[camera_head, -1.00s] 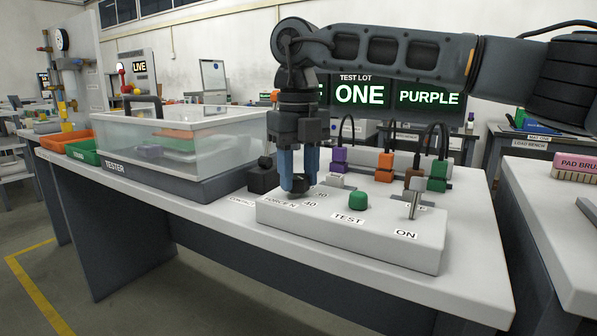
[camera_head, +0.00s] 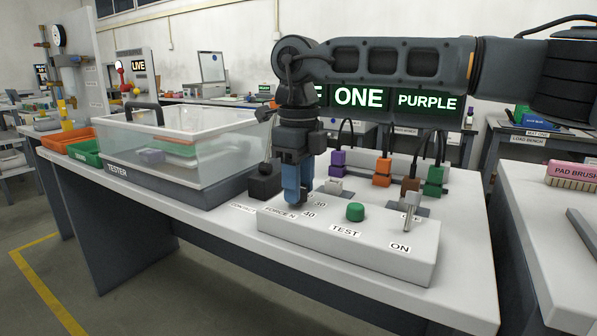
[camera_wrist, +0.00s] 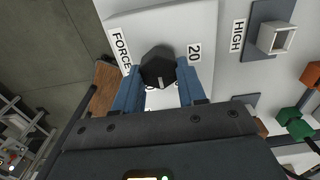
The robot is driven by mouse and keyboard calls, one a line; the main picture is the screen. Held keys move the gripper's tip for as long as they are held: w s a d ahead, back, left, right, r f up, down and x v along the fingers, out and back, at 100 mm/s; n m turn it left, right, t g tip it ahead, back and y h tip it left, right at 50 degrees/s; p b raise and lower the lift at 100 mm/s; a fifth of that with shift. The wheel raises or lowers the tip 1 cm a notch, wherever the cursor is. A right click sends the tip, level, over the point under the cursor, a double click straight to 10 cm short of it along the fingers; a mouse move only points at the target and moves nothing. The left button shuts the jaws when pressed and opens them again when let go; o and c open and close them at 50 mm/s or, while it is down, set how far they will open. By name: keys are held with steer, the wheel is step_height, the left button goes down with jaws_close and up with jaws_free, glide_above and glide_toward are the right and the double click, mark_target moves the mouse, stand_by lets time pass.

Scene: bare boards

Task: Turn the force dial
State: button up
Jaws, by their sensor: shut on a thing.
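The force dial (camera_wrist: 158,68) is a dark faceted knob with a pale pointer mark, on the white control box (camera_head: 350,245). In the wrist view it sits between the blue fingertips of my gripper (camera_wrist: 157,88), with the labels FORCE and 20 on either side. My gripper (camera_head: 298,190) points down and is shut on the dial, its two fingers against opposite sides. In the head view the fingers hide most of the dial; the labels FORCE N, 30 and 40 show around it.
A green TEST button (camera_head: 355,212) and a metal ON/OFF switch (camera_head: 408,215) stand right of the dial. Coloured plugs with black cables (camera_head: 382,170) stand behind. A clear-lidded tester (camera_head: 180,150) and a small black block (camera_head: 264,180) are to the left.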

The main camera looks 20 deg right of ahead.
steer(key=n+p, duration=0.2)
steer(key=n, duration=0.3)
steer(key=shift+w+n+p, duration=0.1)
steer(key=shift+n+p, duration=0.2)
stand_by(0.4)
steer(key=o, duration=1.1)
steer(key=shift+c, duration=0.2)
steer(key=shift+r, duration=0.15)
step_height(320, 180, up, 8)
steer(key=shift+f+p, duration=0.25)
steer(key=shift+p, duration=0.15)
